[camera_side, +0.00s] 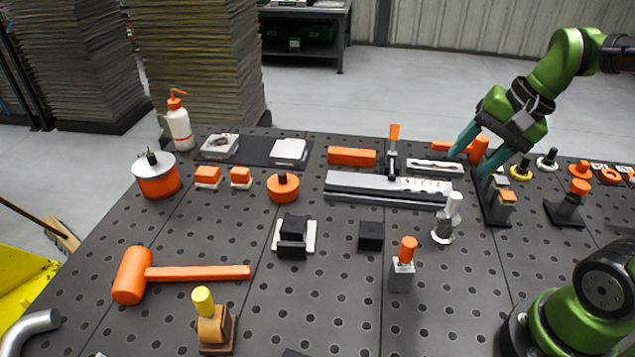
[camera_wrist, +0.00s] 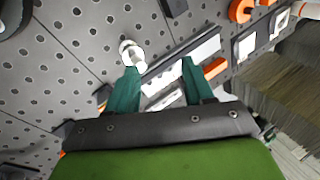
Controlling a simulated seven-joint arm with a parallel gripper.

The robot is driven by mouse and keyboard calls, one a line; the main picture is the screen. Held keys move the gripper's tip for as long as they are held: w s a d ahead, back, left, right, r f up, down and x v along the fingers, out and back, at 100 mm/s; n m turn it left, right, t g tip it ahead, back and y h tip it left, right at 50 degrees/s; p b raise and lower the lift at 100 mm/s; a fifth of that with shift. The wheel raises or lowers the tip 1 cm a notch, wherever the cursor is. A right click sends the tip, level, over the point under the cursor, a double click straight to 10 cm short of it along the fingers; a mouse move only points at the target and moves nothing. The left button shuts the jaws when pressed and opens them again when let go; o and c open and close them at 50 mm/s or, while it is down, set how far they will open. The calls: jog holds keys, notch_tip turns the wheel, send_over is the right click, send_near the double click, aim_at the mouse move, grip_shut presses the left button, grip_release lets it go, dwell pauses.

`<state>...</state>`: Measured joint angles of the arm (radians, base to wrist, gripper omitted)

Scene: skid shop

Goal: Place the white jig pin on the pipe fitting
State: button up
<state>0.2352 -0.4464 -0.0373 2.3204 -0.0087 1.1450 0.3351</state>
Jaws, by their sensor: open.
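The white jig pin (camera_side: 453,207) stands, leaning a little to the right, on a silver-white flanged piece that looks like the pipe fitting (camera_side: 442,236), right of the board's middle. The pin and fitting appear to touch; how deeply the pin is seated I cannot tell. In the wrist view a white, round-ended piece (camera_wrist: 132,52) shows by the left fingertip, probably the pin with its fitting. My gripper (camera_side: 470,158) is open, with teal fingers pointing down, behind and right of the pin and apart from it. Its fingers (camera_wrist: 158,66) hold nothing in the wrist view.
A long grey rail fixture (camera_side: 385,188) with an orange-handled clamp (camera_side: 393,140) lies behind the pin. An orange pin in a metal block (camera_side: 402,272) stands in front, with a black block (camera_side: 371,236) to the left.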

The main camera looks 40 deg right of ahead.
jog(key=s+a+r+n+t, duration=0.1)
jog(key=s+a+n+t, duration=0.1)
jog(key=a+n, duration=0.3)
jog(key=n+t, duration=0.1)
jog(key=n, duration=0.2)
jog(key=shift+s+a+r, duration=0.15)
jog(key=shift+a+r, duration=0.05)
jog(key=shift+r, duration=0.15)
dwell(0.6)
